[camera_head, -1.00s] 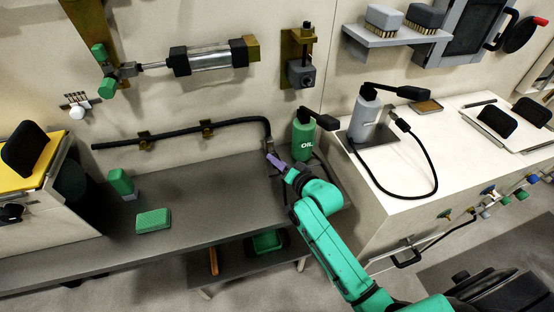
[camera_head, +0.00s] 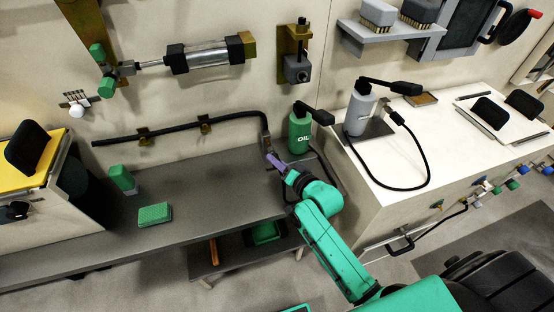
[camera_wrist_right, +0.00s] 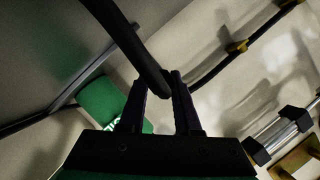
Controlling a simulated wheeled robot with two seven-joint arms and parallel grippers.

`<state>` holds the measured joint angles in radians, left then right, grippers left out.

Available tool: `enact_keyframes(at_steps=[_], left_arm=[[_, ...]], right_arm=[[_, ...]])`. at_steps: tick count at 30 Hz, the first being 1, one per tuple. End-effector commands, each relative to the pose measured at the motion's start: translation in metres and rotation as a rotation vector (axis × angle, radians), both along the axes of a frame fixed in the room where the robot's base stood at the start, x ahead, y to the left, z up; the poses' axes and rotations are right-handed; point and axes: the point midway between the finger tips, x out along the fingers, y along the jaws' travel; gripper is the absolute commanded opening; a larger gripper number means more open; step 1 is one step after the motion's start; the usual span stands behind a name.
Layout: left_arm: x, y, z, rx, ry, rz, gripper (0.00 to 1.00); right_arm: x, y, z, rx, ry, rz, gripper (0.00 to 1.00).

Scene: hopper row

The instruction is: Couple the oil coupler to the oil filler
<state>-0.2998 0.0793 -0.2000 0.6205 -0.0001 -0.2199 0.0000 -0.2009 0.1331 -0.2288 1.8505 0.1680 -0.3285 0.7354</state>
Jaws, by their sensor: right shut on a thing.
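My right gripper (camera_head: 270,157) is shut on the down-turned end of a black hose (camera_head: 200,134) that runs along the back wall. I cannot tell which part is the oil coupler or which is the oil filler. A green can marked OIL (camera_head: 300,132) stands just right of the gripper; it also shows in the wrist view (camera_wrist_right: 98,101). My left gripper is not in view.
Two brackets (camera_head: 205,124) carry the hose. A green block (camera_head: 154,214) and a green-and-grey piece (camera_head: 122,180) are on the grey bench (camera_head: 200,205). A grey can (camera_head: 361,108) with its own black hose (camera_head: 427,165) stands on the white counter. Coloured knobs (camera_head: 496,189) line its front.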

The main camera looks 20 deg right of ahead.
Motion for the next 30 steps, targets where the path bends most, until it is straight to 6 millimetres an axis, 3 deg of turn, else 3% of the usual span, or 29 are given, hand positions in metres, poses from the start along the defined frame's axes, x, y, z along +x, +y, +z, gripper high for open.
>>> enact_keyframes(at_steps=[11, 30], left_arm=[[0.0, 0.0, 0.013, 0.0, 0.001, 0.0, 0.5], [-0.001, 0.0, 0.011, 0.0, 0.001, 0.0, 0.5]], right_arm=[[-0.012, 0.0, 0.003, 0.001, 0.001, 0.0, 0.0], [-0.013, 0.0, 0.0, 0.0, -0.001, 0.0, 0.0]])
